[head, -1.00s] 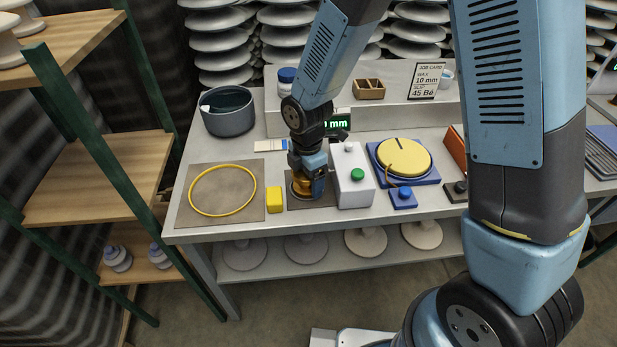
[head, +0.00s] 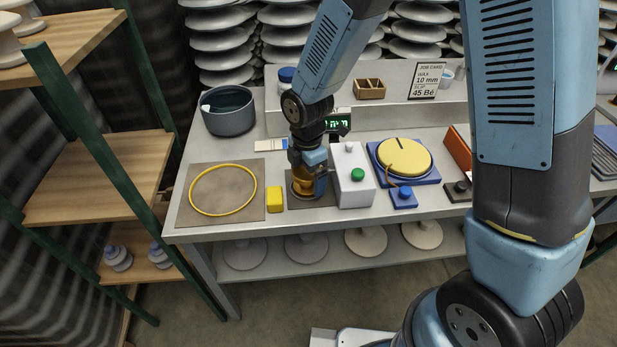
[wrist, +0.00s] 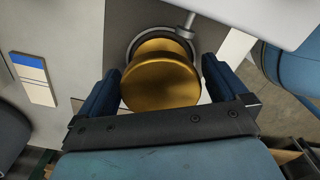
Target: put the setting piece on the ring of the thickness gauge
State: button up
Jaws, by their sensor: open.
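The setting piece (wrist: 160,82) is a round brass-coloured piece with a wide flat top. In the wrist view it stands over the dark grey ring (wrist: 133,50) and hides most of it; I cannot tell how exactly it is seated. My gripper (wrist: 161,66) is open, with one blue finger on each side of the piece and gaps showing. In the head view my gripper (head: 308,180) is low over the brass piece (head: 300,188), left of the thickness gauge's white box (head: 353,188) with its green button. A metal stem (wrist: 187,22) reaches over the ring's edge.
A yellow block (head: 275,199) stands just left of the gripper, beside a mat (head: 190,215) with a yellow hoop. Right of the gauge are a yellow disc (head: 404,156) on a blue base and a blue button box (head: 404,198). A grey pot (head: 228,118) stands at back left.

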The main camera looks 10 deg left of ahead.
notch_tip(320, 180, up, 11)
jog(key=shift+f, duration=0.1)
dwell(0.3)
jog(key=shift+d, duration=0.1)
jog(key=d+r+m+t, duration=0.3)
jog(key=d+r+m, duration=0.95)
jog(key=d, duration=0.35)
jog(key=s+d+r+m+t, duration=0.1)
jog(key=s+d+r+m, duration=0.3)
jog(key=d+m, duration=0.3)
jog(key=s+d+r+m+t, duration=0.1)
jog(key=s+d+r+m, duration=0.3)
jog(key=s+d+m, duration=0.2)
jog(key=shift+s+d+r+m+t, duration=0.3)
jog(key=shift+s+d+r+m, duration=0.15)
jog(key=shift+d, duration=0.3)
